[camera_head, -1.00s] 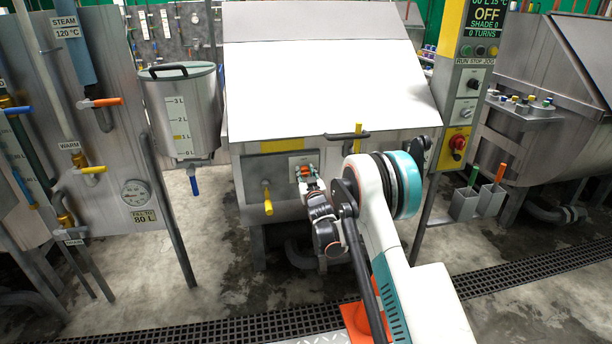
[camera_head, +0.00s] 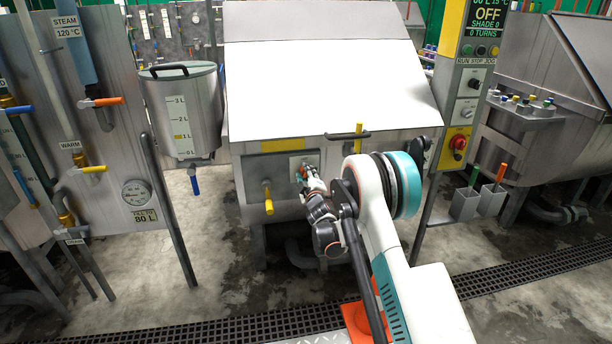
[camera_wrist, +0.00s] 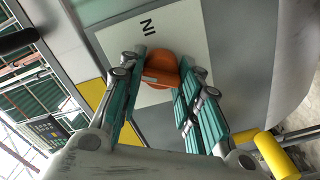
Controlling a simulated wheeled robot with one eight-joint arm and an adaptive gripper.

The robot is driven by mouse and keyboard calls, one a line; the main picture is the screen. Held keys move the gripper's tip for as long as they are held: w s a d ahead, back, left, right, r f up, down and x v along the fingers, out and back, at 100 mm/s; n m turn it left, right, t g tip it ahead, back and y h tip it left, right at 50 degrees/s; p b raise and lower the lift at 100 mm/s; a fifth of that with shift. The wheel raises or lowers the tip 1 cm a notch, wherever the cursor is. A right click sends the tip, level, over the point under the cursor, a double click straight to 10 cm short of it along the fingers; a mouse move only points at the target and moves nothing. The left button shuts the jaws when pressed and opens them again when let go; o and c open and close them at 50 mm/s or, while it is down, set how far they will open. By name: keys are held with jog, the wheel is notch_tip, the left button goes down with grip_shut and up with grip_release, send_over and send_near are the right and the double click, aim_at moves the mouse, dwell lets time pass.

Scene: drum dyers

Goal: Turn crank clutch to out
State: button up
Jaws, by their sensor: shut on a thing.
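The crank clutch is an orange knob (camera_wrist: 160,69) on a pale plate (camera_wrist: 178,32) marked "IN", seen close up in the wrist view. My gripper (camera_wrist: 160,80) has its two teal fingers on either side of the knob and is shut on it. In the head view my gripper (camera_head: 306,174) reaches the plate (camera_head: 297,162) on the drum machine's front. There the gripper mostly hides the knob. Any other marking on the plate is not readable.
A yellow-handled valve (camera_head: 268,203) sticks out left of the plate; its yellow end (camera_wrist: 276,155) shows in the wrist view. A control post (camera_head: 465,110) stands to the right.

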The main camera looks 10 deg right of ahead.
jog(key=n, duration=0.6)
jog(key=shift+f, duration=0.15)
dwell(0.4)
jog(key=o, duration=1)
jog(key=shift+a, duration=0.1)
jog(key=shift+o, duration=0.2)
jog(key=shift+s, duration=0.1)
jog(key=s, duration=1.1)
jog(key=shift+s, duration=0.4)
